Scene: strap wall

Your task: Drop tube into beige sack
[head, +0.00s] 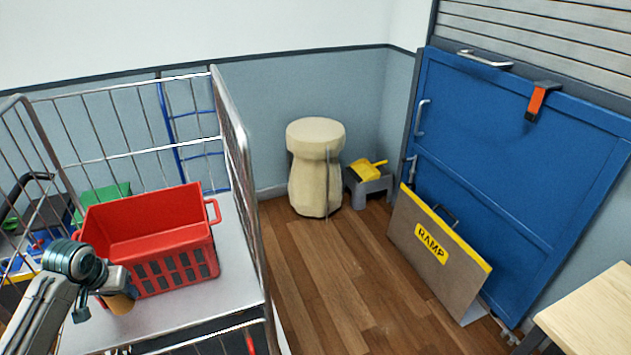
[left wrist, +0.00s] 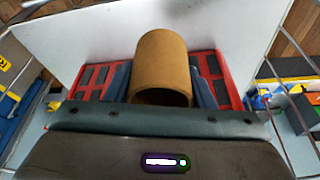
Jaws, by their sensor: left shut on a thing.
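My left gripper (head: 117,284) is shut on a brown cardboard tube (head: 121,303), over the near side of the cage trolley, in front of the red basket. In the left wrist view the tube (left wrist: 160,62) sits between the two blue-grey fingers, its round open end facing the camera. The beige sack (head: 316,170) stands upright on the floor by the far wall, right of the trolley and well apart from the gripper. It has a wide, pale, rounded top; I cannot tell how its opening lies. My right gripper is not in view.
The red basket (head: 150,240) stands on the trolley's grey deck (head: 236,262). The trolley's wire side (head: 238,150) rises between gripper and sack. A grey step stool (head: 372,187) with a yellow dustpan (head: 367,169) and a RAMP board (head: 437,245) are right of the sack. Wooden floor (head: 335,275) lies clear.

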